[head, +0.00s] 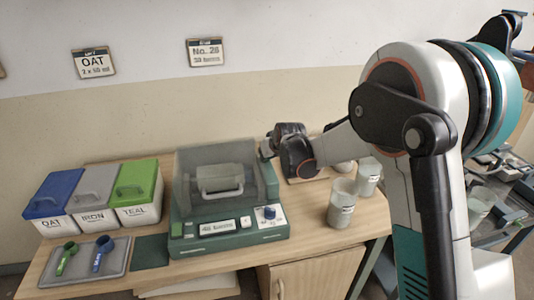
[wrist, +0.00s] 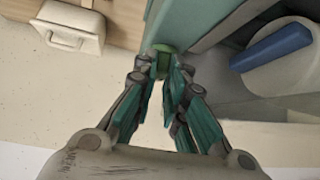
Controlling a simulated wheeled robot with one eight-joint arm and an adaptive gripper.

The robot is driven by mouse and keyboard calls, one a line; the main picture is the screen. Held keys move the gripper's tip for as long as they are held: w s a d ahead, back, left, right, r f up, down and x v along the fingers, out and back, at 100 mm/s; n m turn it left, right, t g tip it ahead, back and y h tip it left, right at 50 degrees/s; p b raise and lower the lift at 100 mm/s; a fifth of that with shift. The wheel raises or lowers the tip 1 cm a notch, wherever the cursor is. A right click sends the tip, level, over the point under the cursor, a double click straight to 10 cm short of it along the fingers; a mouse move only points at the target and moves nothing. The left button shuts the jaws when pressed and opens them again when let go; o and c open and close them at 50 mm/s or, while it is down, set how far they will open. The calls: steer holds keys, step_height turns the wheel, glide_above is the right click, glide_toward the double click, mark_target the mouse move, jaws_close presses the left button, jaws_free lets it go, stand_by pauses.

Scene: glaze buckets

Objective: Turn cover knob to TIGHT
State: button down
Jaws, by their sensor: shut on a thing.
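The machine (head: 225,232) has a green base and a grey see-through cover (head: 195,165). My gripper (head: 268,147) is at the upper right side of this cover in the head view. In the wrist view, my gripper (wrist: 164,80) has its green-padded fingers closed around a small green knob (wrist: 164,50) beside a teal edge. The fingers hide part of the knob, and I cannot read any TIGHT mark or tell its turn position. In the head view the knob is not clearly visible. A blue dial (head: 269,212) sits on the machine's front panel, apart from my gripper.
Bins with blue, grey and green lids (head: 136,180) stand left of the machine. A tray (head: 85,268) with green and blue scoops lies in front of them. Cups (head: 341,208) stand on the wooden table to the right. Two signs (head: 206,52) hang on the wall.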

stand_by(0.4)
steer(key=c, duration=1.6)
jaws_free()
steer(key=shift+w, duration=0.1)
steer(key=shift+c, duration=0.2)
steer(key=v, duration=0.6)
steer(key=shift+s+r, duration=0.2)
steer(key=shift+s, duration=0.1)
steer(key=shift+s+d+r, duration=0.35)
steer(key=shift+r, duration=0.1)
